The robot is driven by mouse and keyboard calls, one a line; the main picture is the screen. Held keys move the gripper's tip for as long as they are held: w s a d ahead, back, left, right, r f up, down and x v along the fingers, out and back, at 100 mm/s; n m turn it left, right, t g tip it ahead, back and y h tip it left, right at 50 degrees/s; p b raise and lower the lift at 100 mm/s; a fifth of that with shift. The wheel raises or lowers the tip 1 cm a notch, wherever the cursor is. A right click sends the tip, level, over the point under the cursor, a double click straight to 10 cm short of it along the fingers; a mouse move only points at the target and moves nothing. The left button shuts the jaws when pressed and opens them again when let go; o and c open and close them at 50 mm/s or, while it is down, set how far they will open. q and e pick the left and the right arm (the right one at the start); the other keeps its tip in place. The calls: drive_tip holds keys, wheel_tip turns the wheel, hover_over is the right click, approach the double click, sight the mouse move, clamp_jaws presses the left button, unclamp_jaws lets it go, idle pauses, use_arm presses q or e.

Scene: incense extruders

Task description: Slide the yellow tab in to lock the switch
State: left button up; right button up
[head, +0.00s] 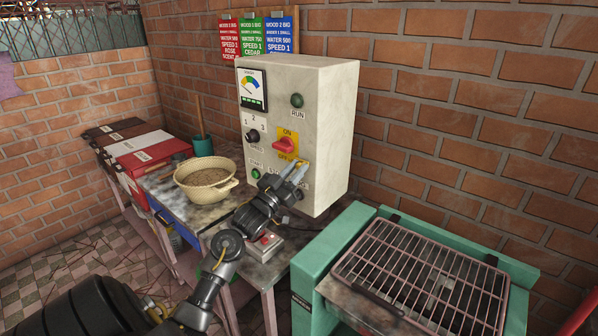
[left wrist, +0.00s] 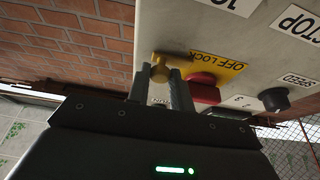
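The pale control box (head: 325,120) carries a red switch knob (head: 284,146) on a yellow plate marked ON and OFF. The red knob also shows in the left wrist view (left wrist: 203,88), beside the words OFF LOCK. The yellow tab (left wrist: 160,69) sticks out beside that plate on the left wrist side. My left gripper (head: 294,169) is at the box front, just below and right of the red knob. Its two fingers stand on either side of the tab's round end, with little or no gap. Whether they press on it cannot be told. My right gripper is not in view.
A bowl of brown grains (head: 206,180) stands on the table left of the box. A teal-framed grill rack (head: 425,275) is at the right. A gauge, a black dial (head: 253,136) and green buttons are on the box front. A brick wall is behind.

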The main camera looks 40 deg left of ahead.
use_arm(q)
drive_tip(key=o, duration=0.4)
drive_tip(key=shift+a, duration=0.35)
drive_tip(key=shift+d, duration=0.15)
drive_tip(key=shift+s+f, duration=0.15)
drive_tip(key=shift+s, duration=0.05)
drive_tip(key=b+v, duration=0.2)
drive_tip(key=v, duration=0.8)
drive_tip(key=shift+s+b, duration=0.2)
drive_tip(key=shift+b, duration=0.2)
